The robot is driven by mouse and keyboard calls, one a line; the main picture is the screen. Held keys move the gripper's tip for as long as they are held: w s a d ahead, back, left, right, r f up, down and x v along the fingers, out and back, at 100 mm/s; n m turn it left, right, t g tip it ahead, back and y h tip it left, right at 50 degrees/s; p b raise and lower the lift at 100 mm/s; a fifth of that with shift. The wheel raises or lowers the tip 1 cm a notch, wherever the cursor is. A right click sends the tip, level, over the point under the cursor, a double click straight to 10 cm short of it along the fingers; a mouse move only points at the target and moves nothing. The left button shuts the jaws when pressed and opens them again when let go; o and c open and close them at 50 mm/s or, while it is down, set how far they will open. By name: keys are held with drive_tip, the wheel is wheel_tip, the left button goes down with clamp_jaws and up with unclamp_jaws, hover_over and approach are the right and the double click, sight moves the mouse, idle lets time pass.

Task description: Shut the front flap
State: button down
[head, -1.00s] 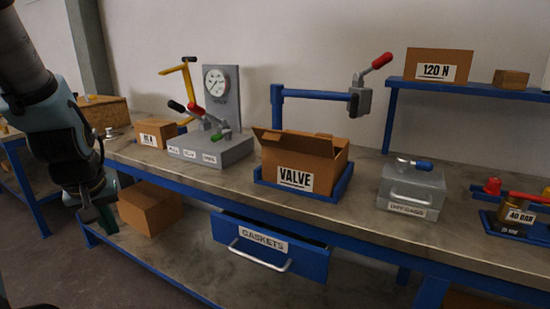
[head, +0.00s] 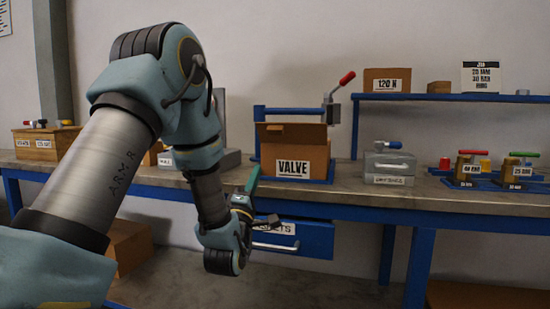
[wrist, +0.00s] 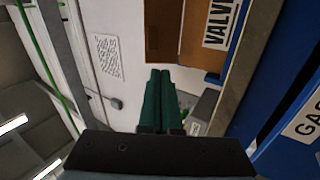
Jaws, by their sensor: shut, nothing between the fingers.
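The cardboard box marked VALVE (head: 293,160) stands on the bench, its top open. A raised flap edge (head: 270,129) shows at its top left; I cannot tell clearly how the front flap lies. In the wrist view the box (wrist: 193,40) is at the top, turned sideways. My gripper (head: 254,172) is in front of the box, low and to its left, with green fingers pointing up. In the wrist view the fingers (wrist: 160,74) are together with nothing between them. They seem apart from the box.
A blue drawer marked GASKETS (head: 318,240) stands out below the bench top, beside my gripper. A grey lidded box (head: 388,165) is to the right. A blue rail with a red-handled clamp (head: 336,100) stands behind the box.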

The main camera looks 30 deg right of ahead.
drive_tip(key=s, duration=0.1)
drive_tip(key=p, duration=0.3)
approach(274, 133)
drive_tip(key=shift+h, duration=0.4)
drive_tip(key=x, duration=0.6)
drive_tip(key=shift+w+d, duration=0.3)
drive_tip(key=shift+w, duration=0.05)
